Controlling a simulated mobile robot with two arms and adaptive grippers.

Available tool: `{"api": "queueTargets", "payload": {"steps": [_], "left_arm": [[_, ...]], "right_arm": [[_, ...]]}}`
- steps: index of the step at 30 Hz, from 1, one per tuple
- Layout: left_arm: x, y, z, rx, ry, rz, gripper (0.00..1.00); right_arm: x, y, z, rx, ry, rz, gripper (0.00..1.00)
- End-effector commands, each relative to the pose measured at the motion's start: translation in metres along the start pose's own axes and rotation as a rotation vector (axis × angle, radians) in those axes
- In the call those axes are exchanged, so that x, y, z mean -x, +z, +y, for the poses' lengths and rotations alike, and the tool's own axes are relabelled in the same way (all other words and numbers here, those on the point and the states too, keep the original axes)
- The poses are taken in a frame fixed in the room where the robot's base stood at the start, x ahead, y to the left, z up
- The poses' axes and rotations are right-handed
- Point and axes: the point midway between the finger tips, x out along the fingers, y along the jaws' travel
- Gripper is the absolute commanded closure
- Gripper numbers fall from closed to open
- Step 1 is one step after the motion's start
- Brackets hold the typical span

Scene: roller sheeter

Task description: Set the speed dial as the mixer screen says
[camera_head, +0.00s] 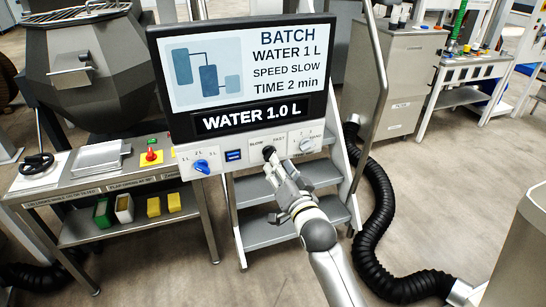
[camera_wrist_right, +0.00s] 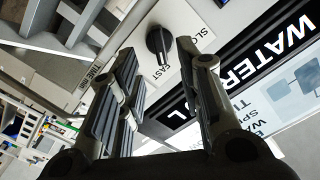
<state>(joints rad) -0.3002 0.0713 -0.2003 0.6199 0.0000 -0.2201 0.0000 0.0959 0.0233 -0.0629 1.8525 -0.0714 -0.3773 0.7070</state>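The mixer screen (camera_head: 247,75) reads BATCH, WATER 1 L, SPEED SLOW, TIME 2 min, with WATER 1.0 L on the strip below. The speed dial (camera_head: 269,153) is a black knob between the labels SLOW, on the left, and FAST, on the right. My right gripper (camera_head: 279,177) is open and empty just in front of the dial. In the wrist view its fingers stand apart, either side of the knob, without visible contact. My left gripper is out of view.
On the same panel are a blue water dial (camera_head: 202,166), a blue switch (camera_head: 233,155) and a timer dial (camera_head: 306,145). Grey steps (camera_head: 280,232) stand below.

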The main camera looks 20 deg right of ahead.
Motion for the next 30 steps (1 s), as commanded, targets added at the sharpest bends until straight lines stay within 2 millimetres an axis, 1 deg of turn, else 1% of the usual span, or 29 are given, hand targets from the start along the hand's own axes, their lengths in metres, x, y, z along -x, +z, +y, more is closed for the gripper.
{"api": "queueTargets", "payload": {"steps": [1, 3, 9, 14, 22, 23, 30], "left_arm": [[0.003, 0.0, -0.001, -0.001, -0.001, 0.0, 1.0], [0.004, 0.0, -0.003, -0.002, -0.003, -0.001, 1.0], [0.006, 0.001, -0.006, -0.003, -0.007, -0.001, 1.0], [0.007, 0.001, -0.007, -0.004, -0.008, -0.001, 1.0], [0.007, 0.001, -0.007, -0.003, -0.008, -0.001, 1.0], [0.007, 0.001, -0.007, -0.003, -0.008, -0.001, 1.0], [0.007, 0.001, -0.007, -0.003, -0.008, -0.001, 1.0]], "right_arm": [[-0.01, -0.001, -0.001, 0.001, -0.001, 0.001, 0.67], [-0.021, -0.001, -0.001, 0.001, -0.001, 0.0, 0.67], [-0.043, 0.0, 0.0, 0.001, -0.001, 0.0, 0.67], [-0.05, 0.0, 0.0, 0.002, 0.0, -0.001, 0.67], [-0.051, 0.001, 0.0, 0.001, -0.001, -0.001, 0.67], [-0.051, 0.001, 0.0, 0.001, -0.001, -0.001, 0.7], [-0.051, 0.001, 0.0, 0.001, -0.001, -0.001, 1.0]]}}
